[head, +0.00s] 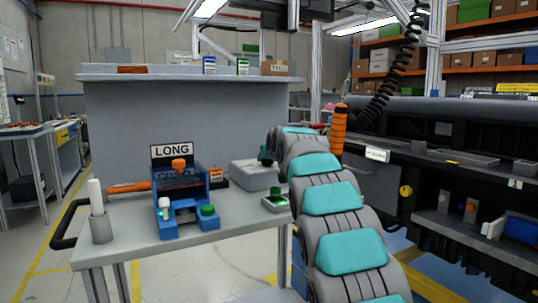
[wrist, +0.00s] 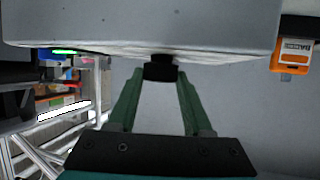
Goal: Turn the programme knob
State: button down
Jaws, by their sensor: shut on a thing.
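In the wrist view a dark knob (wrist: 161,68) stands out from a pale grey box (wrist: 120,30). My gripper (wrist: 160,80) has its green fingers on either side of the knob and is shut on it. The knob's markings and setting cannot be read. In the head view the grey box (head: 250,176) stands at the back right of the bench, and my arm reaches toward it. The gripper's fingertips and the knob are hidden there.
An orange device (wrist: 292,55) is close beside the grey box. A blue fixture (head: 185,200) with a "LONG" sign (head: 171,154) stands left on the bench (head: 140,247). A small box with a green top (head: 275,201) sits near my arm. A grey back panel (head: 190,115) rises behind.

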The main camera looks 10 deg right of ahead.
jog(key=shift+m+h, duration=0.8)
jog(key=shift+h, duration=0.2)
jog(key=shift+a, duration=0.1)
jog(key=shift+c, duration=1.7)
grip_release()
jog(key=b+v, duration=0.1)
jog(key=v, duration=0.6)
jog(key=shift+s+a+r, duration=0.15)
jog(key=shift+s, duration=0.2)
